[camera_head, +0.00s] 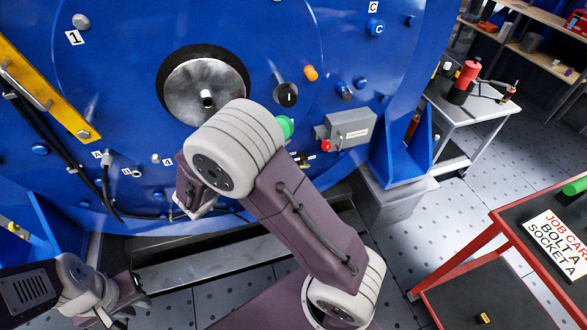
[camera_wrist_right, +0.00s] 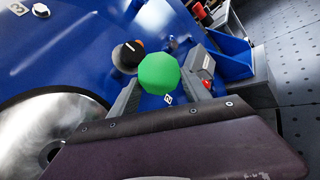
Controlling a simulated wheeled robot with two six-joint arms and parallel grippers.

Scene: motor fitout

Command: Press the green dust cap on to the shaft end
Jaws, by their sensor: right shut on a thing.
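The green dust cap (camera_wrist_right: 160,73) is between the two grey fingers of my right gripper (camera_wrist_right: 162,80), which is shut on it. In the head view the cap (camera_head: 286,126) shows as a green edge behind my right arm, and the right gripper's fingers are hidden there. The shaft end (camera_head: 207,98) is a small hub in a round silver face with a black ring, on the blue motor (camera_head: 125,60). The cap is apart from it, to its right. In the wrist view the shaft end (camera_wrist_right: 52,152) is at the lower left, partly covered. My left gripper (camera_head: 125,300) is low at the left, open and empty.
A grey box (camera_head: 348,128) with a red button, an orange plug (camera_head: 310,73) and a black knob (camera_head: 286,95) stand out from the motor near the cap. A yellow bar (camera_head: 40,90) and black cables are at the left. A red trolley (camera_head: 480,225) stands at the right.

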